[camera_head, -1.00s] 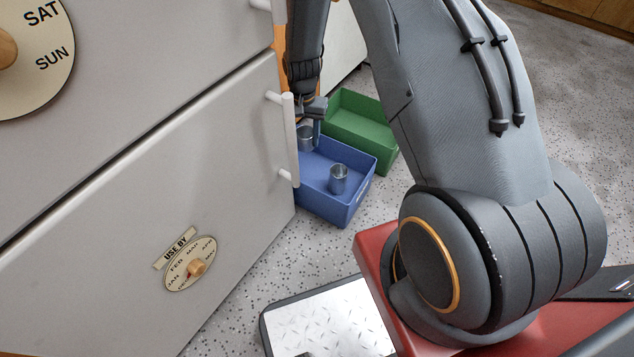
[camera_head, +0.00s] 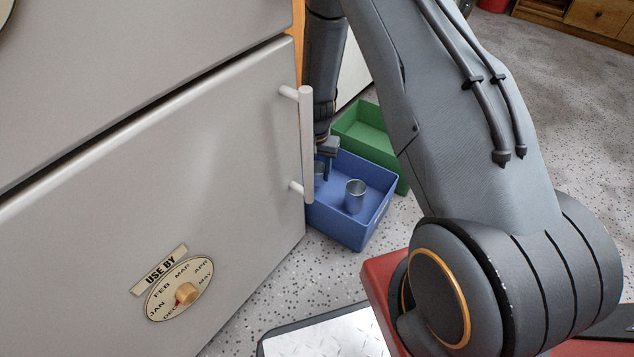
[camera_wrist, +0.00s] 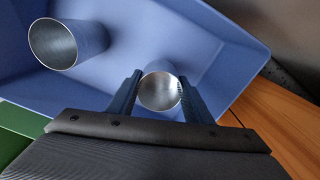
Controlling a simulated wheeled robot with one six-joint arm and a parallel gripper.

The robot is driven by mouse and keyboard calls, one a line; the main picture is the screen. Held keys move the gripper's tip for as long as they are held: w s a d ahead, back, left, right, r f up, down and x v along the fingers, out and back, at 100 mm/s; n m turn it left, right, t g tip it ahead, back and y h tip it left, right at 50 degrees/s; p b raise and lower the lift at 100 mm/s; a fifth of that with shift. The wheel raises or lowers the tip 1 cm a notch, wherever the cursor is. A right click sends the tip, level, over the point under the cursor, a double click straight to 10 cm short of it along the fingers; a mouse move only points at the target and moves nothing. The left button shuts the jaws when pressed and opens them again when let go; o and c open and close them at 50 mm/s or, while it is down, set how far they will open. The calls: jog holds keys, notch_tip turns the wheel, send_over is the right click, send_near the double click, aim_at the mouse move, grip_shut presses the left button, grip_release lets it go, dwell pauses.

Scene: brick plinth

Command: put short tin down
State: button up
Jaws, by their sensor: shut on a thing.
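My gripper (camera_head: 325,165) is inside the left part of the blue box (camera_head: 338,226), behind the fridge door handle in the head view. It is shut on a metal tin, the short tin (camera_wrist: 160,90), which sits between the two fingers in the wrist view. In the head view that tin (camera_head: 319,180) is partly hidden by the handle and the gripper. I cannot tell whether its base touches the box floor. A second metal tin (camera_head: 355,196) stands upright in the box, apart from the held one; it also shows in the wrist view (camera_wrist: 55,46).
A green box (camera_head: 362,124) stands behind the blue one. The grey fridge door (camera_head: 200,180) with its upright handle (camera_head: 307,145) is close on the left. An orange wooden surface (camera_wrist: 285,120) lies right of the blue box in the wrist view. Speckled floor lies in front.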

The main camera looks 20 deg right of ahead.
aim_at(317, 180)
notch_tip(317, 180, down, 4)
jog(key=shift+f+b, duration=0.15)
jog(key=shift+b, duration=0.75)
jog(key=shift+f, duration=0.1)
jog(key=o, duration=1)
notch_tip(317, 180, up, 12)
jog(key=p, duration=0.6)
